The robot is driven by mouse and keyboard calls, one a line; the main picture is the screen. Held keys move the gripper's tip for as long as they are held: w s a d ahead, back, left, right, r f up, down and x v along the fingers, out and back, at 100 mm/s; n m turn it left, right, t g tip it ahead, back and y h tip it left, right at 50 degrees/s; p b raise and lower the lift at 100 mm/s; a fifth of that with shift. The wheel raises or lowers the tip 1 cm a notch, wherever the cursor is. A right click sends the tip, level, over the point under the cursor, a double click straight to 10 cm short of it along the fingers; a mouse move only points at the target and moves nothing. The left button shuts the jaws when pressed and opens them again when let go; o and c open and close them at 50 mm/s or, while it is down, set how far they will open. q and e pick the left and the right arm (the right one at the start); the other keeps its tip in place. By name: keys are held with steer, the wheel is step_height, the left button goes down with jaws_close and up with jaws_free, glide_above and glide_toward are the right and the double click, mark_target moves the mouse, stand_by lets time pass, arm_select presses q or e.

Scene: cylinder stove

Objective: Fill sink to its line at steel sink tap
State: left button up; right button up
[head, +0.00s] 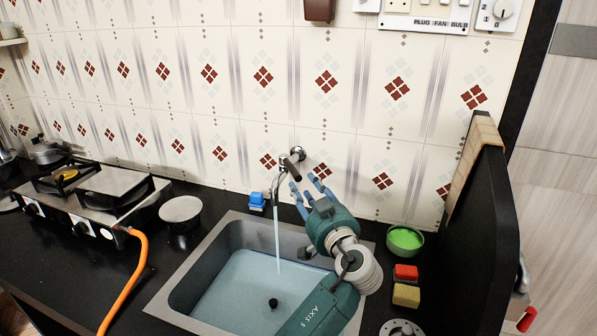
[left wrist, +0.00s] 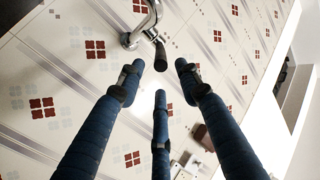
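The steel tap (head: 280,182) comes out of the tiled wall, with a dark handle (head: 297,154) beside its spout. A thin stream of water (head: 277,238) runs from the spout into the steel sink (head: 184,285). Bluish water (head: 240,283) covers the sink's bottom, with a small dark round piece (head: 273,303) in it. I cannot make out a fill line. My left gripper (head: 307,184) is open and empty, its blue fingers just below and right of the handle. In the left wrist view, the handle (left wrist: 161,55) lies beyond the spread fingertips (left wrist: 161,82). My right gripper is not in view.
A gas stove (head: 92,205) with an orange hose (head: 135,275) stands left. A round lid-topped pot (head: 181,210) and blue item (head: 257,200) sit by the sink. A green bowl (head: 405,239), red and yellow sponges (head: 406,294) and a tall black panel (head: 478,220) are right.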

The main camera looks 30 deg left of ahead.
mark_target(294, 173)
arm_select(q)
steer(key=p+x, duration=0.2)
steer(key=x, duration=0.6)
steer(key=shift+w+a, duration=0.1)
steer(key=shift+a, duration=0.15)
steer(key=shift+w+a, duration=0.15)
steer(key=shift+w, duration=0.05)
steer(key=c, duration=0.7)
jaws_close()
steer(key=shift+f, duration=0.1)
